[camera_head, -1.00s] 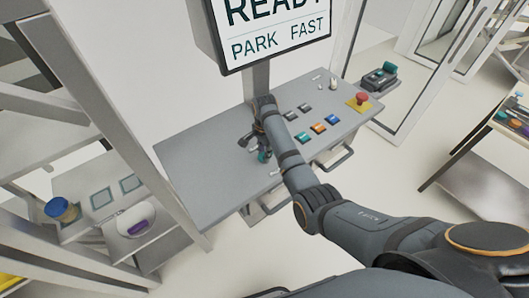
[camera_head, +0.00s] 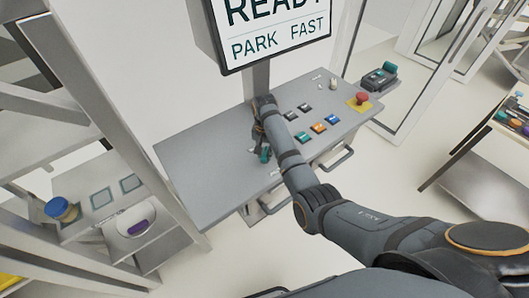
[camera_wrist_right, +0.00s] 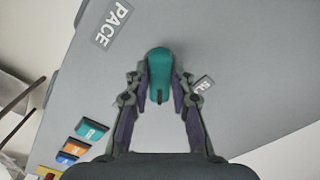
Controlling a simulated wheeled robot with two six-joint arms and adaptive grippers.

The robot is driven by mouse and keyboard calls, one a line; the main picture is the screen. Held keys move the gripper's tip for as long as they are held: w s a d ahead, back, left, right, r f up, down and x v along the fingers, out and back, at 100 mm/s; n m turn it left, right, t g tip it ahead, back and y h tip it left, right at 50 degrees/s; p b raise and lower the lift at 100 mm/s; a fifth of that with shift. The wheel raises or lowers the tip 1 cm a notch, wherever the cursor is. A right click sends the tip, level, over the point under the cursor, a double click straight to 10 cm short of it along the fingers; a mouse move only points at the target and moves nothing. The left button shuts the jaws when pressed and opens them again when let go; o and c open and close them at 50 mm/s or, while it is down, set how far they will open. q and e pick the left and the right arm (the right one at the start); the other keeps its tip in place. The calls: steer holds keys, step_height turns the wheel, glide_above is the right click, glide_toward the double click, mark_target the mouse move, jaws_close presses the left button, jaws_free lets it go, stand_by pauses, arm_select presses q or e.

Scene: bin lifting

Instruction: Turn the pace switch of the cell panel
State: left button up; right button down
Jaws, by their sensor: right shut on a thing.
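The pace switch is a teal knob (camera_wrist_right: 160,72) with a dark pointer line, on the grey cell panel (camera_wrist_right: 235,60). In the right wrist view my right gripper (camera_wrist_right: 162,92) has its two fingers on either side of the knob and is shut on it. In the head view the right gripper (camera_head: 262,152) is down at the panel's middle, partly hidden by my own arm. A PACE label (camera_wrist_right: 115,24) lies beside the knob, and a smaller label (camera_wrist_right: 203,85) sits right of the fingers, partly hidden. My left gripper is not in view.
Teal, orange and blue buttons (camera_head: 318,127) and a red stop button (camera_head: 361,98) on a yellow plate are to the right on the panel. A sign (camera_head: 275,32) reading READY, PARK FAST stands behind. The panel's left part (camera_head: 195,165) is clear.

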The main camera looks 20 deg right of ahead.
mark_target(264, 153)
steer(key=n, duration=0.5)
steer(key=shift+w+r, duration=0.1)
steer(key=shift+n, duration=2.4)
steer(key=c, duration=1.2)
jaws_free()
steer(key=shift+o, duration=0.2)
step_height(264, 153, up, 8)
steer(key=shift+f, duration=0.25)
